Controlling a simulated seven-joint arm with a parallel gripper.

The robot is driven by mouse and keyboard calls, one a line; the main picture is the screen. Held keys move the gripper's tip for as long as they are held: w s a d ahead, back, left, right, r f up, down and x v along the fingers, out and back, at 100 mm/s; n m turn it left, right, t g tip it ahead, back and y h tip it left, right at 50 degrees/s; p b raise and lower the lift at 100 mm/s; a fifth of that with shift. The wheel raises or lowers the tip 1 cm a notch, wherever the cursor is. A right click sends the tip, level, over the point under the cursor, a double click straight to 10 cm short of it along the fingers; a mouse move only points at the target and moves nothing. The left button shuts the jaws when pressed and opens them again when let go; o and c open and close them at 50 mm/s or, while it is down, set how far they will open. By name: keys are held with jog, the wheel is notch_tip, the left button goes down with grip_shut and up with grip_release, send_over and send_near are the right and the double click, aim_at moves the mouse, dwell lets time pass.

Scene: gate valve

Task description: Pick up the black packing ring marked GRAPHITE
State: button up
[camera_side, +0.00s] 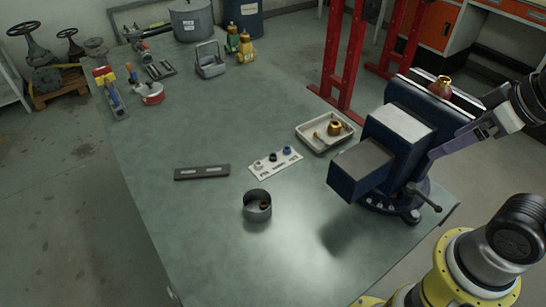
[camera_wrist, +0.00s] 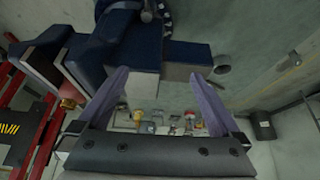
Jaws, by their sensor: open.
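A pale strip (camera_side: 275,163) lies on the bench in the side view with three small rings on it. The middle one is a dark ring (camera_side: 273,157), between a whitish ring (camera_side: 258,165) and a blue ring (camera_side: 287,150). The markings are too small to read, so I cannot confirm GRAPHITE. My gripper is open and empty in the wrist view (camera_wrist: 158,73), its two lavender fingers wide apart. In the side view one finger (camera_side: 455,138) shows at the right, beside the vise and well away from the strip. I cannot make out the rings in the wrist view.
The big navy vise (camera_side: 385,150) stands between my gripper and the strip. A tray (camera_side: 325,146) with brass parts, a dark bar (camera_side: 202,172) and a grey cup (camera_side: 257,212) lie near the strip. Red uprights (camera_side: 343,60) stand beyond the bench. The bench's left front is clear.

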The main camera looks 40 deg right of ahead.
jog(key=shift+c, duration=0.3)
jog(key=c, duration=0.6)
